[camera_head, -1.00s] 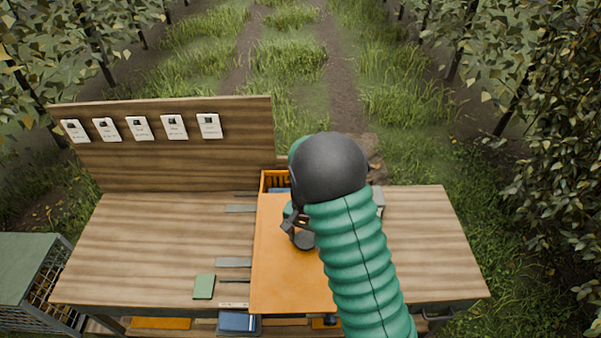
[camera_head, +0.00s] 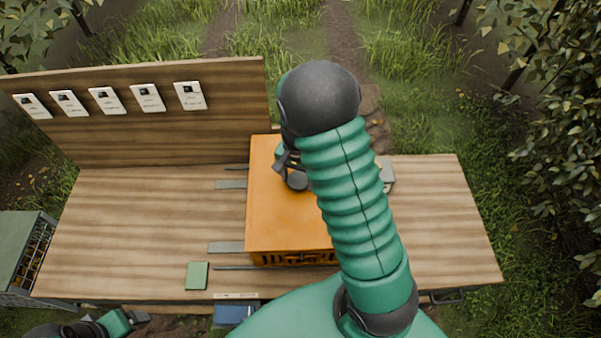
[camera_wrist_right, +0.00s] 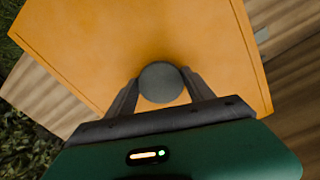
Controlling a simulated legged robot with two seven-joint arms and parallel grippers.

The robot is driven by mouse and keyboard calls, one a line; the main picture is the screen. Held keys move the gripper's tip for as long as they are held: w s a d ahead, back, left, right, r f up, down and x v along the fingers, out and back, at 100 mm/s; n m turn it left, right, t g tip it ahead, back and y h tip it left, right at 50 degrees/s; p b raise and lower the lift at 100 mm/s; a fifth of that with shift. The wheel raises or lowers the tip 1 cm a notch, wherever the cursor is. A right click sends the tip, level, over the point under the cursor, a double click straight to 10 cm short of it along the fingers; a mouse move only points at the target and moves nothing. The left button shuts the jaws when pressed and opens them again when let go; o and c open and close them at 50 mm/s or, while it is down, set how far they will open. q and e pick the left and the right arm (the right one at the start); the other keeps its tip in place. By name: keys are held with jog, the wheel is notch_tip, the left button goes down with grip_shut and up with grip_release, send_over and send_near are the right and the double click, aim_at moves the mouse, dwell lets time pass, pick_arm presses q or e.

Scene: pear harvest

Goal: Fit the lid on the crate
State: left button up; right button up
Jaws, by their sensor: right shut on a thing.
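The orange lid (camera_head: 272,215) lies over the orange crate, whose slotted front wall (camera_head: 298,257) shows below the lid's front edge. The lid covers the crate's opening from this angle; I cannot tell whether it is fully seated. My right gripper (camera_head: 293,176) is shut on the round dark knob in the lid's middle. In the right wrist view the knob (camera_wrist_right: 160,83) sits between the two fingers, with the lid (camera_wrist_right: 110,40) beneath. My arm hides the lid's right part. My left gripper (camera_head: 138,318) is at the bottom left, away from the crate; its jaw state is unclear.
The crate stands on a wooden bench (camera_head: 140,220) with a back board bearing several white cards (camera_head: 107,100). A green pad (camera_head: 197,276) and grey strips (camera_head: 226,247) lie left of the crate. A grey item (camera_head: 387,175) is at its right. The bench's right end is clear.

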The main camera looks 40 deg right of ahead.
aim_at(296, 179)
jog(key=f, duration=0.1)
jog(key=w+f+b, duration=0.1)
jog(key=shift+a+f, duration=0.15)
jog(key=shift+f, duration=0.2)
jog(key=shift+w+d+f, duration=0.15)
jog(key=shift+d+f, duration=0.1)
jog(key=shift+d, duration=0.4)
jog(key=shift+d+f, duration=0.1)
jog(key=shift+d, duration=0.25)
jog(key=shift+s+d, duration=0.2)
jog(key=shift+s, duration=0.2)
jog(key=shift+a, duration=0.5)
jog(key=shift+w+a+r, duration=0.25)
jog(key=shift+a, duration=0.25)
jog(key=shift+d+f, duration=0.2)
jog(key=shift+d, duration=0.5)
jog(key=shift+s+a+r, duration=0.1)
jog(key=shift+a+r, duration=0.05)
jog(key=shift+a, duration=0.6)
pick_arm(q)
jog(key=shift+x, duration=0.95)
jog(key=shift+w+d, duration=0.1)
jog(key=shift+w, duration=0.1)
